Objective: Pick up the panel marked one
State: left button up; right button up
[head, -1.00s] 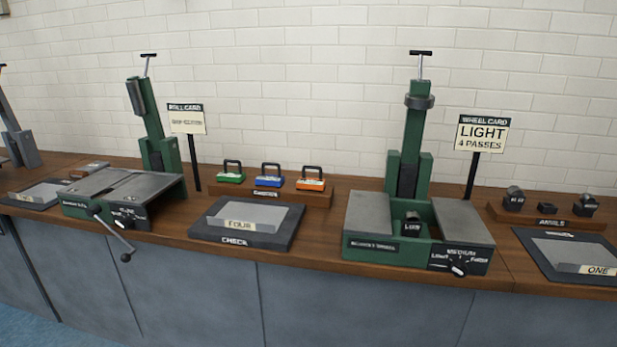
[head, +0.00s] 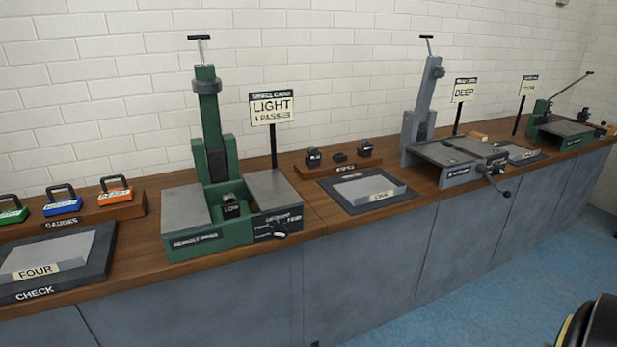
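The panel marked one (head: 362,188) is a flat light-grey sheet with a cream label at its front edge. It lies on a dark mat (head: 400,200) on the wooden bench, right of the green wheel machine. Its label is small but reads as ONE. Neither of my grippers shows in the head view.
The green wheel machine (head: 185,235) stands left of the panel and a grey machine (head: 440,153) stands right of it. Anvils on a wooden rack (head: 330,171) sit behind it. A panel marked four (head: 45,255) lies at far left. Blue floor (head: 450,290) in front is clear, except a dark rounded object at lower right.

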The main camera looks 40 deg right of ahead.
aim_at(368, 190)
jog(key=z, duration=2.2)
jog(key=k, duration=1.3)
jog(key=z, duration=0.9)
jog(key=i, duration=1.7)
jog(key=u, duration=0.8)
jog(key=i, duration=1.15)
jog(key=u, duration=1.2)
